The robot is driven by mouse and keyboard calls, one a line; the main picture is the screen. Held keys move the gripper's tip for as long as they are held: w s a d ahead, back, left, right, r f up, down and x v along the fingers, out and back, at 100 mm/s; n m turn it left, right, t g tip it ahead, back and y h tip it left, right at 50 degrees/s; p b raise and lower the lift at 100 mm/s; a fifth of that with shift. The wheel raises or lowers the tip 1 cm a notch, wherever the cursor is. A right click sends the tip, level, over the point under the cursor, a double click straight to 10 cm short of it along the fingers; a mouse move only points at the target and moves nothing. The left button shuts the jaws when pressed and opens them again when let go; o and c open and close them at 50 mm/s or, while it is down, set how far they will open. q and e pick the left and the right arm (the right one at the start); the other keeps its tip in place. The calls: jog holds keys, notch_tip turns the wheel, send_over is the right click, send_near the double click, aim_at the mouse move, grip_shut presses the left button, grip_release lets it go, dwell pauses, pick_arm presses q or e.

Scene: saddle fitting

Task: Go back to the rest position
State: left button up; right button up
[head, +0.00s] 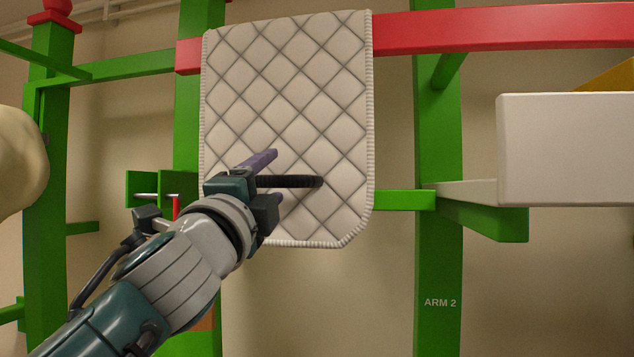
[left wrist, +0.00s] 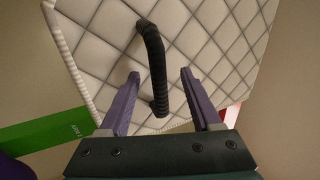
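A white quilted saddle pad (head: 285,95) hangs from the red beam (head: 500,26), with a black curved handle (head: 300,182) on its face. My left gripper (head: 270,182) is in front of the pad's lower part. In the left wrist view my left gripper (left wrist: 159,76) has its two purple fingers apart. The black handle (left wrist: 154,60) shows ahead of the fingers, its lower end in the gap between them. I cannot tell how deep it sits in the gap. The fingers do not close on it. My right gripper is out of view.
Green posts (head: 438,260) stand behind, one marked ARM 2. A pale block (head: 565,150) sits on a green bracket (head: 485,221) at the right. A rounded cream object (head: 18,160) is at the left edge. A small green bracket (head: 142,190) is left of the pad.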

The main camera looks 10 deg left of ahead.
pick_arm(q)
grip_shut()
dwell(0.3)
jog(key=shift+r, duration=0.15)
dwell(1.2)
